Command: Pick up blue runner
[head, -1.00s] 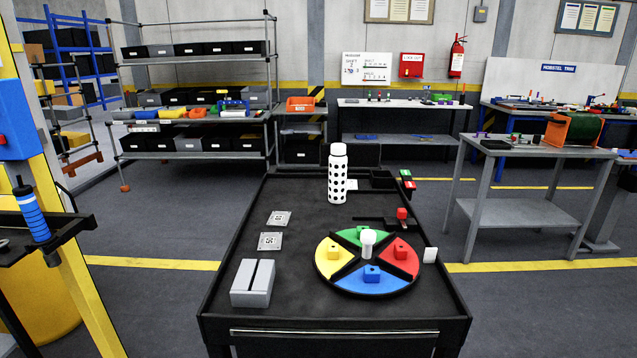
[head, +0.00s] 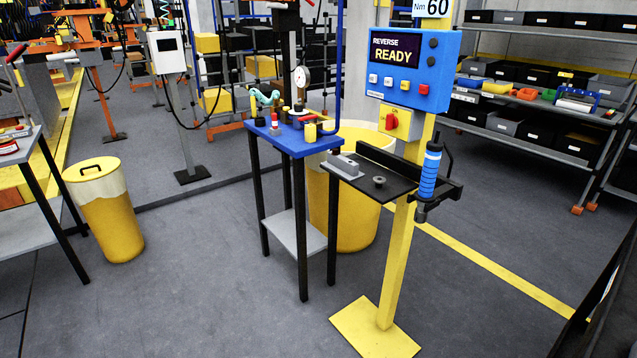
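The blue runner (head: 430,172) is an upright tool with a blue ribbed grip, lighter bands and a black top and bottom. It sits at the right end of a black shelf (head: 385,186) on the yellow post (head: 402,250), in a black holder (head: 440,192). My gripper is not in view, so I cannot tell where it is relative to the runner.
A blue control box (head: 412,68) reading "REVERSE READY" is above the shelf. The post's yellow base plate (head: 374,328) stands on the floor. A blue-topped table (head: 290,137) and yellow bin (head: 345,230) stand left and behind. Floor right of the post is open.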

